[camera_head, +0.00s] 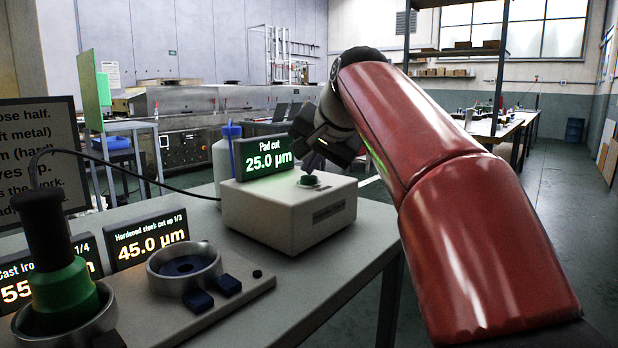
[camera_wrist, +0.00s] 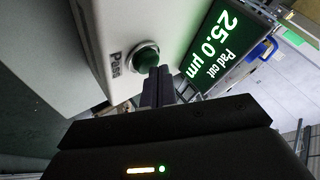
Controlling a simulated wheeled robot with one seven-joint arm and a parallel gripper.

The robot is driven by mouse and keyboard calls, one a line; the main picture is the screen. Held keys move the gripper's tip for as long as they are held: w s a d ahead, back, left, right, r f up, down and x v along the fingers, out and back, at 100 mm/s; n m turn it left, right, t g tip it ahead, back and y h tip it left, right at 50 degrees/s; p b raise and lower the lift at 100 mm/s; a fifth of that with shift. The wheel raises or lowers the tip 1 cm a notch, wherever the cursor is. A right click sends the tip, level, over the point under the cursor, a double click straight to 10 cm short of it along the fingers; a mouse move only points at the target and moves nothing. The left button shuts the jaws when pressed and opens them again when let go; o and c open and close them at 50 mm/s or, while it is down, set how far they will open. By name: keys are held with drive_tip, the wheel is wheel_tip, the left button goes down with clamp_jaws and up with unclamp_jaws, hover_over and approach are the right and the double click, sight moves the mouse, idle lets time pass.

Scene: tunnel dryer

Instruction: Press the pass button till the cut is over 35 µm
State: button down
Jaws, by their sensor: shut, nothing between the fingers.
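The green pass button (camera_head: 309,180) sits on top of a white box (camera_head: 285,215) on the table. In the wrist view the button (camera_wrist: 146,58) has the word "Pass" beside it. The display (camera_head: 264,158) behind it reads "Pad cut 25.0 µm"; it also shows in the wrist view (camera_wrist: 222,50). My gripper (camera_head: 314,164) is shut and empty, pointing down just above the button. In the wrist view my fingertips (camera_wrist: 158,75) are right at the button's edge; I cannot tell whether they touch it.
Displays reading "Hardened steel: cut up 1/3, 45.0 µm" (camera_head: 147,238) and "Cast iron" (camera_head: 45,272) stand at left. Near them are a ring fixture (camera_head: 184,268), two dark blue blocks (camera_head: 212,290) and a green-and-black cylinder (camera_head: 58,260). A white bottle (camera_head: 226,160) stands behind the box.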

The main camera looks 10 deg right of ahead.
sight(311, 178)
drive_tip(key=shift+f, duration=0.3)
idle(0.4)
drive_tip(key=shift+r, duration=0.1)
drive_tip(key=shift+r+p, duration=0.8)
wheel_tip(311, 178, up, 5)
drive_tip(key=p, duration=0.5)
drive_tip(key=shift+r, duration=0.1)
idle(0.4)
